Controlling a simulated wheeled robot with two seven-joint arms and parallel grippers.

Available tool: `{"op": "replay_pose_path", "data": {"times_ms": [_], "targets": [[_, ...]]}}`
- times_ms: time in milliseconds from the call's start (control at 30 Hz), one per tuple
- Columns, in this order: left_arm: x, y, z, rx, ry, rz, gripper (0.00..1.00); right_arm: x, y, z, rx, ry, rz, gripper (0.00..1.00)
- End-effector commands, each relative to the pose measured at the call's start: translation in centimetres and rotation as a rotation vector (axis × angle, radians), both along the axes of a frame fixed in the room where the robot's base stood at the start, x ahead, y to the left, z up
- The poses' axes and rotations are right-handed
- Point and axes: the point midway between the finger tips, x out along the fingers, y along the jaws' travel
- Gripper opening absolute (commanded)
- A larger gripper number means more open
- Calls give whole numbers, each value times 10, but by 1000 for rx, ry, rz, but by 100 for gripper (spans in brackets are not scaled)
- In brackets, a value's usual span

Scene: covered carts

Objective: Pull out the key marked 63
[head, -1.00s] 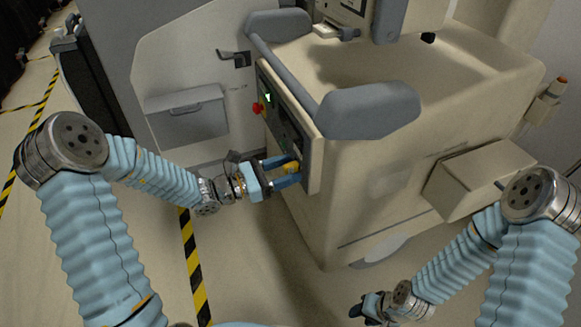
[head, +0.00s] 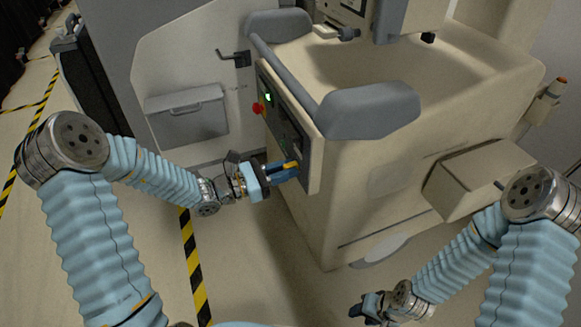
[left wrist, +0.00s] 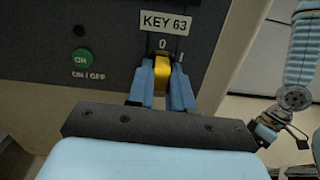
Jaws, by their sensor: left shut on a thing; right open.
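The yellow key (left wrist: 162,72) is between my left gripper's blue fingers in the left wrist view, right below the white label KEY 63 (left wrist: 165,22) and a 0 mark on the dark panel. Its yellow end (head: 292,165) also shows in the head view, at the panel (head: 284,125) on the cart's side. My left gripper (head: 285,173) is shut on the key. The fingers hide much of the key, so I cannot tell how deep it sits. My right gripper (head: 371,308) is open and empty, low over the floor, away from the panel.
A green ON button (left wrist: 81,58) is left of the key in the left wrist view. A red button (head: 258,108) sits on the panel's edge. The beige cart (head: 370,190) with grey padded rails fills the middle. Floor below is clear.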

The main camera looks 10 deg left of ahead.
Motion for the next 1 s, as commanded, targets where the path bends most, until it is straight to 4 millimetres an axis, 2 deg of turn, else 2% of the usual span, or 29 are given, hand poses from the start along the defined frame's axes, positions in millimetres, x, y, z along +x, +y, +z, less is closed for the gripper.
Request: {"op": "replay_pose_path", "data": {"times_ms": [1000], "targets": [[-22,33,-1,0,0,1,0,0,0,8,0,0,0,43]]}}
